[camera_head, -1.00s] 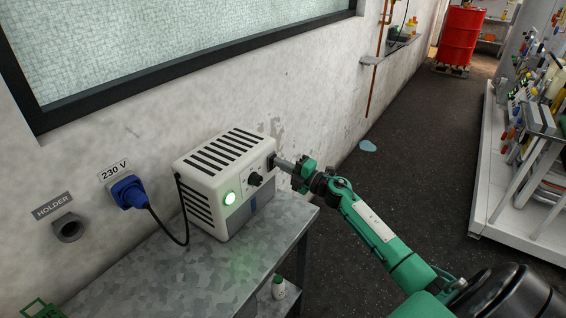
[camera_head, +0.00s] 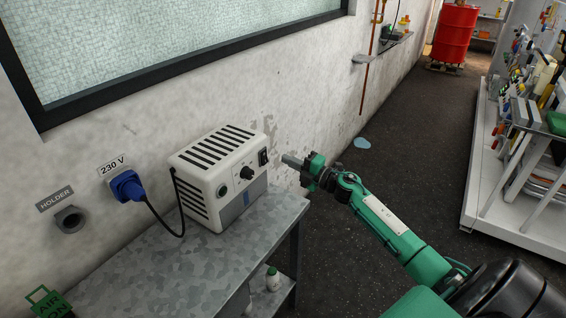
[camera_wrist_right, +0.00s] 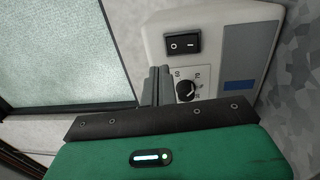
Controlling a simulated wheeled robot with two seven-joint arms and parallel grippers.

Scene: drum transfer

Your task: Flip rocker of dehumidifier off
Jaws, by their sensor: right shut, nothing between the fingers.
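The white dehumidifier (camera_head: 218,178) stands on a grey metal table against the wall. Its black rocker (camera_head: 263,157) is at the upper right of the front face. In the right wrist view the rocker (camera_wrist_right: 183,44) shows "O" and "–" marks, above the dial (camera_wrist_right: 186,90). The round lamp (camera_head: 222,190) on the front is dark green and unlit. My right gripper (camera_head: 287,160) is shut and empty, its tips a little apart from the rocker. It also shows in the right wrist view (camera_wrist_right: 156,72). My left gripper is not in view.
A blue plug (camera_head: 127,186) sits in the wall under a "230 V" sign, its cable running to the dehumidifier. The metal table (camera_head: 140,270) is mostly clear. A white bottle (camera_head: 272,279) stands on its lower shelf. A red drum (camera_head: 455,36) stands far back.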

